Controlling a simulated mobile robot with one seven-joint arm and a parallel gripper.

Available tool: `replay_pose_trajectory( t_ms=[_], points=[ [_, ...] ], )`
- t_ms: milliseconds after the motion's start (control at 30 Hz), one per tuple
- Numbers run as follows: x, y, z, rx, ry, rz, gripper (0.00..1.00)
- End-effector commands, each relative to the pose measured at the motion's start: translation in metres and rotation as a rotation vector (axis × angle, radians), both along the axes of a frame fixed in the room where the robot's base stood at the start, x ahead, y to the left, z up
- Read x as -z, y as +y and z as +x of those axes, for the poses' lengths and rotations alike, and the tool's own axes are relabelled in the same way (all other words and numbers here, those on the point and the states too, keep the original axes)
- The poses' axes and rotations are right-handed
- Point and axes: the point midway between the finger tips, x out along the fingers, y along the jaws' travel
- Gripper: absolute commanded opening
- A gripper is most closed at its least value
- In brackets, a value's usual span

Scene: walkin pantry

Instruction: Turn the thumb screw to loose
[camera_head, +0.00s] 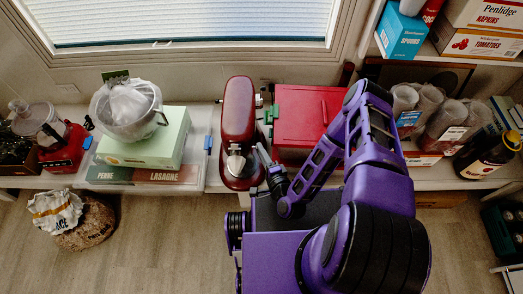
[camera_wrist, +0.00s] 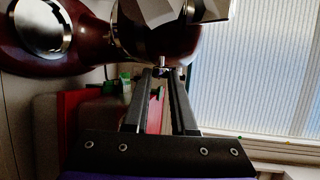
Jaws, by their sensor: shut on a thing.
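A dark red stand mixer (camera_head: 238,108) stands on the counter in the head view, left of my arm. It fills the top of the wrist view (camera_wrist: 165,42), with its silver parts above. My gripper (camera_wrist: 160,73) reaches the mixer's body, its two fingers nearly parallel. A small metal thumb screw (camera_wrist: 161,62) sits between the fingertips, and the fingers are shut on it. In the head view my gripper (camera_head: 264,153) is at the mixer's right side, where the screw is too small to make out.
A red box (camera_head: 305,115) stands just right of the mixer, behind my arm. Plastic containers (camera_head: 430,108) and a dark bottle (camera_head: 487,155) stand to the right.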

Motion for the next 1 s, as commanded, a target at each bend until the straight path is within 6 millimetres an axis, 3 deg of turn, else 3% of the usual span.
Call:
replay_pose_trajectory(
  t_ms=[300, 800, 833, 1000],
  points=[
    [0.0030, 0.0018, -0.0006, -0.006, -0.109, -0.001, 0.00],
    [0.0029, 0.0024, -0.0002, -0.006, -0.127, -0.001, 0.00],
    [0.0029, 0.0024, -0.0002, -0.006, -0.127, -0.001, 0.26],
    [0.0029, 0.0018, 0.0000, -0.005, -0.126, -0.002, 0.55]
  ],
)
